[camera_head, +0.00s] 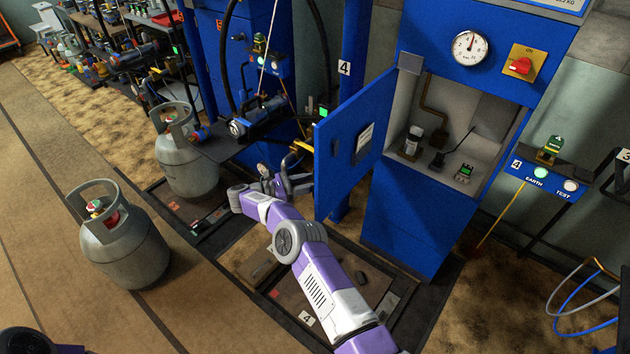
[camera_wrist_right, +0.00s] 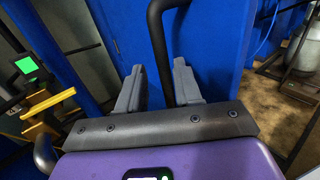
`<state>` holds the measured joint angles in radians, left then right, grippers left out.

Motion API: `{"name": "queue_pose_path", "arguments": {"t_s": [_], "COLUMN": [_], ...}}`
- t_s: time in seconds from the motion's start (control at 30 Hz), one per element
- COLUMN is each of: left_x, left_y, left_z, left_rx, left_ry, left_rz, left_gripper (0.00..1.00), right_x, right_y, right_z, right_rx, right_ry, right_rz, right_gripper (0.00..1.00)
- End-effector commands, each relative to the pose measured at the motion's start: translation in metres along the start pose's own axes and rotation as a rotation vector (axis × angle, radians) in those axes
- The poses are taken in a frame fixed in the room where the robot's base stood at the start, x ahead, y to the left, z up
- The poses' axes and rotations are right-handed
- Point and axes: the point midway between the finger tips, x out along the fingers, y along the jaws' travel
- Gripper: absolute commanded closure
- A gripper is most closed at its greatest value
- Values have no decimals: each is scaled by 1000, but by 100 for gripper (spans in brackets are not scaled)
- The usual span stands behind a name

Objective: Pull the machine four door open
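The blue machine four (camera_head: 420,205) stands at the centre right in the head view, beside a label 4. Its blue door (camera_head: 338,140) is swung out to the left, showing the light inside compartment (camera_head: 480,105). My right gripper (camera_head: 298,182) is at the outer side of the door, near its free edge. In the right wrist view, the black door handle (camera_wrist_right: 158,45) passes between the fingers of my right gripper (camera_wrist_right: 160,88), which are apart with gaps beside the bar. My left gripper is out of view; only a bit of my left arm shows at the bottom left corner.
Two grey gas cylinders stand on the left, one on the floor (camera_head: 125,245) and one on a dark platform (camera_head: 188,165). Another blue machine (camera_head: 235,50) with hoses stands behind the door. A blue control box (camera_head: 545,175) is right of machine four.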

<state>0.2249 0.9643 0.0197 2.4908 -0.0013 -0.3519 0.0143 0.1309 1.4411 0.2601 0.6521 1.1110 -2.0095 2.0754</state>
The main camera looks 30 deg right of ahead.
Motion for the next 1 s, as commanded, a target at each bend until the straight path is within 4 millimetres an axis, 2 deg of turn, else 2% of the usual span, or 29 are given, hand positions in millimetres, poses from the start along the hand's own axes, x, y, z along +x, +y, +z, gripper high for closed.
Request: {"name": "queue_pose_path", "arguments": {"t_s": [0.03,0.1,0.3,0.47,1.0], "left_x": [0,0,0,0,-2], "left_y": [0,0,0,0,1], "left_z": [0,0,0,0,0], "left_rx": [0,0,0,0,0], "left_ry": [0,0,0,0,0], "left_rz": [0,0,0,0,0], "left_gripper": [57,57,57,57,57], "right_x": [-13,-27,-48,-53,-52], "right_y": [0,-2,-6,-7,-3], "right_z": [0,0,1,1,1], "right_rx": [2,2,2,2,-33], "right_ry": [-2,-3,-2,-1,-11], "right_rz": [8,9,3,2,32], "right_gripper": [66,66,66,66,66]}}
